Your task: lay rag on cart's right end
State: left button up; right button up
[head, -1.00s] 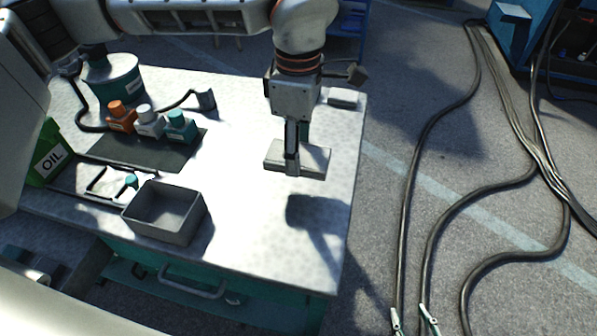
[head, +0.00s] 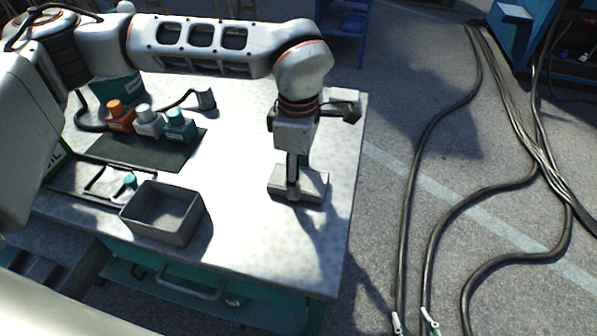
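The rag (head: 314,184) is a flat, grey folded pad over the right end of the cart's pale top (head: 250,240). The fingertips are partly hidden by the rag. My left gripper is not in view.
An open grey bin (head: 163,213) stands left of the rag. Several small bottles (head: 149,122) stand on a dark mat (head: 125,150). A pale block (head: 343,96) lies at the back right corner. The top in front of the rag is clear. Cables (head: 410,200) lie on the floor to the right.

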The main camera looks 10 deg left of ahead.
pick_arm(q)
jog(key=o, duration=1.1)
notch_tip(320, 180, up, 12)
jog(key=p, duration=0.1)
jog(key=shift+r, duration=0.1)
